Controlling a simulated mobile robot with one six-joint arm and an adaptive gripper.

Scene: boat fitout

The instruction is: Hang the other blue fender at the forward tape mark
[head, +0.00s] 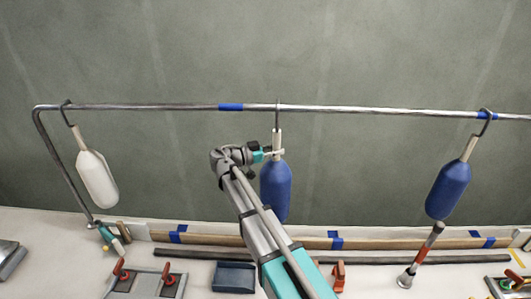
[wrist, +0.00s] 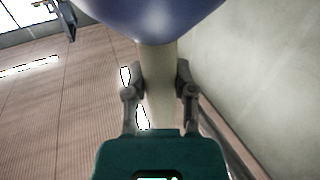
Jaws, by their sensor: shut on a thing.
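My gripper (wrist: 160,85) is shut on the pale neck (wrist: 157,95) of a blue fender (head: 276,190). In the head view this fender hangs upright below the rail (head: 380,110), its hook at the rail's height; I cannot tell whether the hook bears on the rail. It is a little right of a blue tape mark (head: 231,107). In the wrist view its blue body (wrist: 150,12) fills the top. Another blue fender (head: 448,190) hangs tilted from the rail at the right, at a second blue tape mark (head: 488,115).
A white fender (head: 97,178) hangs tilted near the rail's left bend. Below lie a wooden strip (head: 390,243) with blue tape pieces, a dark bar (head: 420,259), a dark tray (head: 234,277) and red-handled tools (head: 145,282). The rail between the held fender and the right one is clear.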

